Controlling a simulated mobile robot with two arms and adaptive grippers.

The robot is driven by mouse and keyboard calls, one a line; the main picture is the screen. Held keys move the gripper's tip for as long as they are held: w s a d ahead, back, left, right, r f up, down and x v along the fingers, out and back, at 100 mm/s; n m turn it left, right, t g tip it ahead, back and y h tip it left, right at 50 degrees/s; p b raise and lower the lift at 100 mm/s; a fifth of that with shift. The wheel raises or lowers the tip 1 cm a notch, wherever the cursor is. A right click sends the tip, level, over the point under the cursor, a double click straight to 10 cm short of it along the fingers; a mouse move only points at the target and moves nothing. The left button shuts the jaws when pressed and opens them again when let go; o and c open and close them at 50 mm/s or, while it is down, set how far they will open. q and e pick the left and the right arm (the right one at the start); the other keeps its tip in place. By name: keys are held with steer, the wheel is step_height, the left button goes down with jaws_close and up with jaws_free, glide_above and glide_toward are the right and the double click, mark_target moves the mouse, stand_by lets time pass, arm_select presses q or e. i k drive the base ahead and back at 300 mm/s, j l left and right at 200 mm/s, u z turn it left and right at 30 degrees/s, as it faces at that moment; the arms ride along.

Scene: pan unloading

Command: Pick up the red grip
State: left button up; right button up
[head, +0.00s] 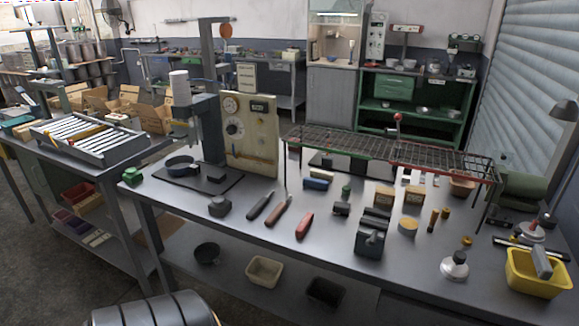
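The red grip (304,225) lies flat on the grey metal workbench (240,236), near its front edge and left of the dark vise-like block (371,238). Its long side runs roughly away from me, tilted to the right. A brown-handled tool (279,211) and a black-handled tool (261,205) lie to its left, apart from it. Nothing covers the red grip. Neither of my grippers shows in the head view.
A small dark pan (180,163) sits on a black mat behind left. A wire rack (390,152) stands over the bench's back right. Bare bench surrounds the grip.

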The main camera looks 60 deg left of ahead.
mark_target(306, 222)
steer(key=u, duration=0.4)
steer(key=j+u, duration=0.15)
steer(key=u, duration=0.6)
steer(key=j+u, duration=0.15)
steer(key=u, duration=0.2)
